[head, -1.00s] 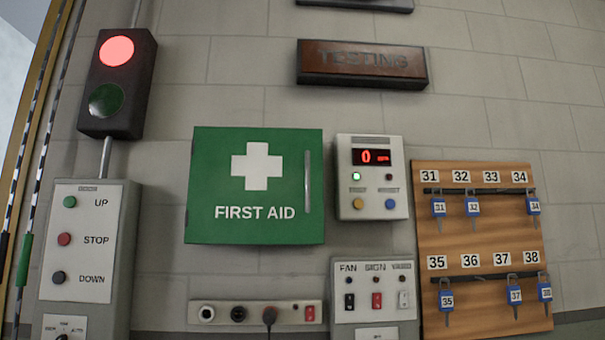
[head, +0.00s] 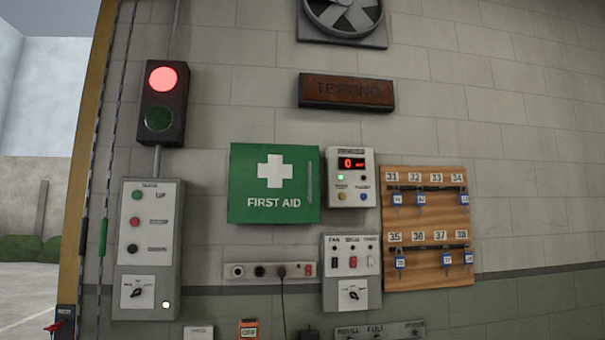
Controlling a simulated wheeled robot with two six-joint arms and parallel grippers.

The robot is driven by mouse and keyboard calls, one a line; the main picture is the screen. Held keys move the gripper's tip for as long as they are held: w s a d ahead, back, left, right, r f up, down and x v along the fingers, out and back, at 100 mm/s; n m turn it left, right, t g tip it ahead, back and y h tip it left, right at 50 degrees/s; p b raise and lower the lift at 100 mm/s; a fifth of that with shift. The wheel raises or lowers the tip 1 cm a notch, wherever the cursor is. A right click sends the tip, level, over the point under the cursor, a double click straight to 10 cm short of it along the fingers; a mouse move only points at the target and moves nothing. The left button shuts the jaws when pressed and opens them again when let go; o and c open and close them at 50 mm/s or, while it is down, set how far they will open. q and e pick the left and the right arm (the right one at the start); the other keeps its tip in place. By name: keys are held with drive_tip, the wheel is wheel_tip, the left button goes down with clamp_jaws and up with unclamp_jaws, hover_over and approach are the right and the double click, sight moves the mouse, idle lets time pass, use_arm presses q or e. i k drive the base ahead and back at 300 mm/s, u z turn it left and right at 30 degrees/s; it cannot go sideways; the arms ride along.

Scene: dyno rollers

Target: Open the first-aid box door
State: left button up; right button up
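The green first-aid box (head: 275,184) hangs on the wall near the middle of the head view. It has a white cross and the words FIRST AID on its door. The door looks shut. A thin vertical handle (head: 310,181) runs along the door's right side. Neither of my grippers is in view.
A control panel (head: 147,250) and a red-lit traffic light (head: 160,104) are left of the box. A digital meter (head: 350,177) sits close to its right, then a key board (head: 428,228). A socket strip (head: 270,271) and a switch panel (head: 352,272) are below.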

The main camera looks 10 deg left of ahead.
sight(267, 183)
drive_tip(key=u, duration=0.75)
drive_tip(key=i, duration=1.1)
